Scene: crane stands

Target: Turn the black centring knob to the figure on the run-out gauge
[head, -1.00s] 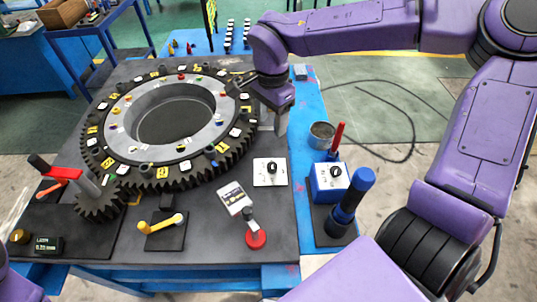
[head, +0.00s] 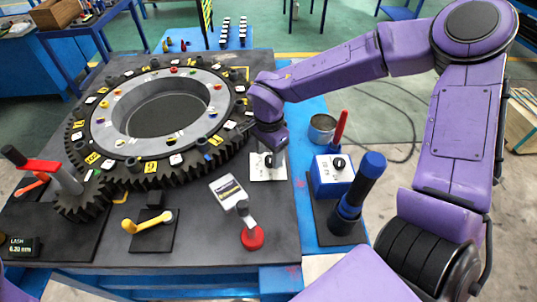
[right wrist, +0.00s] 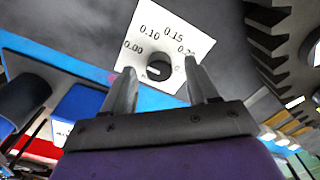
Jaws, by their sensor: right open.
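A black round knob (right wrist: 159,67) sits on a white dial plate (right wrist: 165,30) marked 0.00, 0.10, 0.15 and 0.20 in the right wrist view. Its pointer direction is hard to tell. In the head view the plate (head: 263,176) lies on the dark tabletop, partly hidden by my right gripper (head: 271,160). The right gripper is open, with its fingers either side of the knob in the wrist view; contact cannot be told. A small readout (head: 22,247) at the lower left shows LASH and what looks like 0.20 mm. My left gripper is out of view.
A large toothed ring (head: 160,112) stands left of the right gripper. A blue box (head: 331,180) with another black knob and a blue-topped lever (head: 360,190) stand to the right. A metal cup (head: 322,128) and a red-based lever (head: 250,232) are nearby.

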